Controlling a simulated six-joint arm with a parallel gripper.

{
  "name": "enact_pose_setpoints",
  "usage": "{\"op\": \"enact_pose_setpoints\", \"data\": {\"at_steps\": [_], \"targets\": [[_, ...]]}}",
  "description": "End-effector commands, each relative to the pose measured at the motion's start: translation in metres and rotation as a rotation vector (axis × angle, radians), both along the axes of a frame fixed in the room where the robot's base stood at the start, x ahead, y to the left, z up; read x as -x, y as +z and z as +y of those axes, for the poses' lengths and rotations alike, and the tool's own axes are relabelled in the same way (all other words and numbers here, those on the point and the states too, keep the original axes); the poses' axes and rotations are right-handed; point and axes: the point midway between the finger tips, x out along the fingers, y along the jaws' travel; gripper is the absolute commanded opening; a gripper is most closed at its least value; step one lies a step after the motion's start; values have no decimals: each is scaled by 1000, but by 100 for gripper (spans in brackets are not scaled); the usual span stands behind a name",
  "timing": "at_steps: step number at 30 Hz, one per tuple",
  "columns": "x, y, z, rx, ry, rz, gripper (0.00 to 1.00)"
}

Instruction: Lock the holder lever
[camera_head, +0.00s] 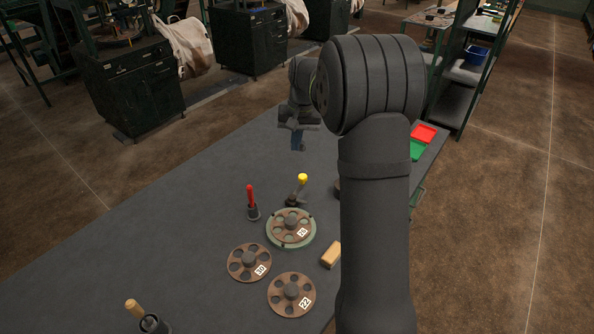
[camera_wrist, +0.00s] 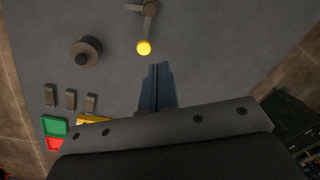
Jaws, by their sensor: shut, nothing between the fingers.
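A lever with a yellow ball knob (camera_head: 302,179) stands on the table at the edge of a green round holder (camera_head: 271,238). The lever leans up and to the right in the head view. A brown wheel with a number label (camera_head: 283,224) sits in the holder. In the wrist view the yellow knob (camera_wrist: 144,47) is just beyond the fingertips, with its grey arm (camera_wrist: 150,22) running to the top edge. My gripper (camera_head: 298,147) has blue fingers, shut and empty, behind the lever and apart from it; the fingertips (camera_wrist: 158,66) point toward the knob.
A red-handled tool (camera_head: 251,200) stands left of the holder. Two loose brown wheels (camera_head: 249,263) (camera_head: 291,295) and a wooden block (camera_head: 331,254) lie in front. A dark round piece (camera_wrist: 87,51) and several small dark blocks (camera_wrist: 71,98) are left in the wrist view. Green and red trays (camera_head: 424,134) lie at right.

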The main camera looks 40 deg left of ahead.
Motion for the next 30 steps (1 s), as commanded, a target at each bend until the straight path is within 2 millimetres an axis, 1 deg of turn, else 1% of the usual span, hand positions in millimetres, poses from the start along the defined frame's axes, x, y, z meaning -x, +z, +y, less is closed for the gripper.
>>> {"op": "enact_pose_setpoints", "data": {"at_steps": [3,11,21,27,30], "targets": [[-2,-6,3,-36,165,-3,0],[-7,-19,10,-124,528,-33,0],[-14,-34,18,-240,986,-112,0],[-18,-40,21,-288,1188,-165,0],[-19,-42,22,-301,1249,-183,0]]}}
